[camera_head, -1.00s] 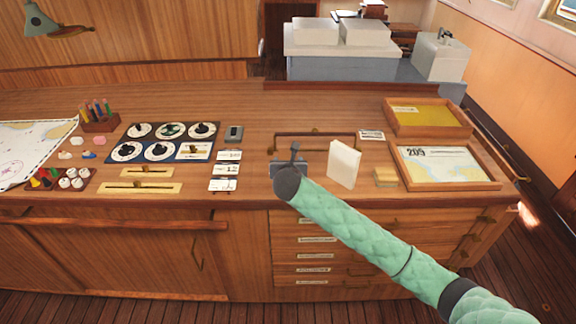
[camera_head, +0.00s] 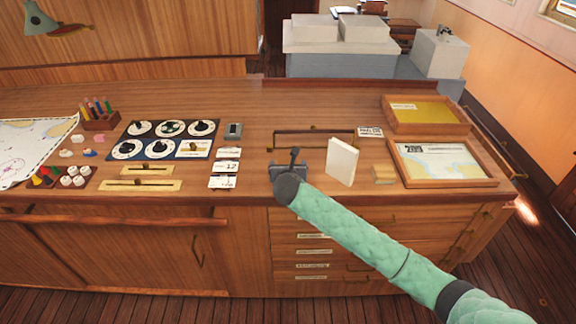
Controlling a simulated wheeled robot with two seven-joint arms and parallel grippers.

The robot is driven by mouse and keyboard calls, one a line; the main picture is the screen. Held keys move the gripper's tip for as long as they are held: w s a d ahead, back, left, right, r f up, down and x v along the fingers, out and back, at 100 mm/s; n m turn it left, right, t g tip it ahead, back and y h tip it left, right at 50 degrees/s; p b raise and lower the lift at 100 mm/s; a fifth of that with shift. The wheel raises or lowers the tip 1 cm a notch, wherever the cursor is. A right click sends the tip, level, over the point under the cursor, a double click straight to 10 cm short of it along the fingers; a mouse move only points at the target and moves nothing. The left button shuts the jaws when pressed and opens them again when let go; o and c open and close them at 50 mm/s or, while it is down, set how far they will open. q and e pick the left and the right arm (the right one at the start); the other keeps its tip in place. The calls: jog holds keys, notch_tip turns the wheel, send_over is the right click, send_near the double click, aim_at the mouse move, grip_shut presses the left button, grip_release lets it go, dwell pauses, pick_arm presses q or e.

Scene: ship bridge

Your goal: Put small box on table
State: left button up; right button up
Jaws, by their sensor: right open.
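A white upright box (camera_head: 341,161) stands on the wooden table (camera_head: 330,100), right of my right gripper. A smaller tan block-like box (camera_head: 384,175) lies on the table further right. I cannot tell which of them is the small box. My right gripper (camera_head: 293,158) is open, over the table near its front edge, apart from both boxes. It seems empty, though its own wrist hides part of the jaws. My left gripper is not in view.
A dark rail frame (camera_head: 315,133) lies behind the gripper. Two wooden trays (camera_head: 447,183) (camera_head: 425,126) are at the right. A dial panel (camera_head: 170,141), cards (camera_head: 226,167) and a chart (camera_head: 30,150) are at the left. The table's back middle is clear.

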jog(key=shift+s, duration=0.2)
jog(key=b+v, duration=0.1)
jog(key=v, duration=0.3)
jog(key=shift+b, duration=0.4)
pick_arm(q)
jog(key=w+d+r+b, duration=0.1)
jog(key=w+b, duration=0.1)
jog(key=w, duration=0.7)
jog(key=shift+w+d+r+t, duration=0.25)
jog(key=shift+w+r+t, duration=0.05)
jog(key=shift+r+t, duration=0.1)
pick_arm(e)
jog(key=v, duration=0.7)
jog(key=shift+s+r, duration=0.3)
